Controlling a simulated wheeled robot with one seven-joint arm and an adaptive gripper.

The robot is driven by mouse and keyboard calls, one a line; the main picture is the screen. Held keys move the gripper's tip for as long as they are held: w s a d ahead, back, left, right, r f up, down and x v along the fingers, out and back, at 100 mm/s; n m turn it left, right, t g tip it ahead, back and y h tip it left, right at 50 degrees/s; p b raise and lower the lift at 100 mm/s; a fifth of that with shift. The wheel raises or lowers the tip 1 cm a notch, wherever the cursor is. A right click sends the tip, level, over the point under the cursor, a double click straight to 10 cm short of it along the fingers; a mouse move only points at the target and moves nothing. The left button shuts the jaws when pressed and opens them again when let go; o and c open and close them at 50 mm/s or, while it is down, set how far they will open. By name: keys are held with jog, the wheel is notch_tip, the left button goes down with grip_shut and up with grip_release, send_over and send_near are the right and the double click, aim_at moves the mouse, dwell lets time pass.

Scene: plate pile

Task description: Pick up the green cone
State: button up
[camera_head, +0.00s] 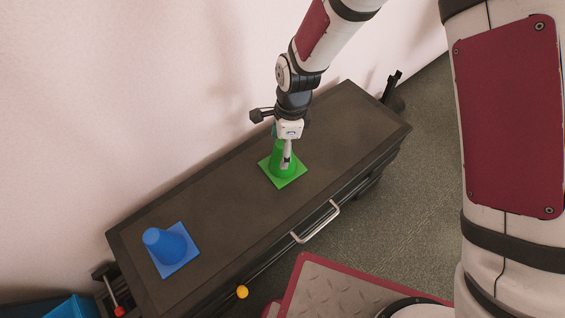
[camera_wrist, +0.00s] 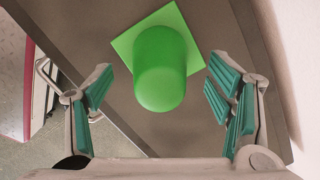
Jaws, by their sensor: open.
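The green cone (camera_head: 277,165) stands upright on its square base on the dark cabinet top (camera_head: 225,190) in the head view. In the wrist view the green cone (camera_wrist: 160,70) shows from above, with its rounded top between the two fingers. My gripper (camera_head: 286,158) is over the cone and partly covers it in the head view. In the wrist view my gripper (camera_wrist: 160,92) is open, with teal pads on either side of the cone and gaps on both sides. I cannot tell how far the fingertips reach down the cone.
A blue cone (camera_head: 168,247) stands on the cabinet's left part, well apart from the green one. A silver handle (camera_head: 316,222) juts from the cabinet front. A small orange ball (camera_head: 242,292) shows by the front edge. A wall is close behind the cabinet.

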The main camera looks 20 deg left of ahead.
jog(key=f, duration=0.1)
jog(key=f+b, duration=0.1)
jog(key=f, duration=0.1)
jog(key=shift+s+a+f, duration=0.1)
jog(key=shift+a, duration=0.15)
jog(key=c, duration=1.3)
jog(key=shift+c, duration=0.2)
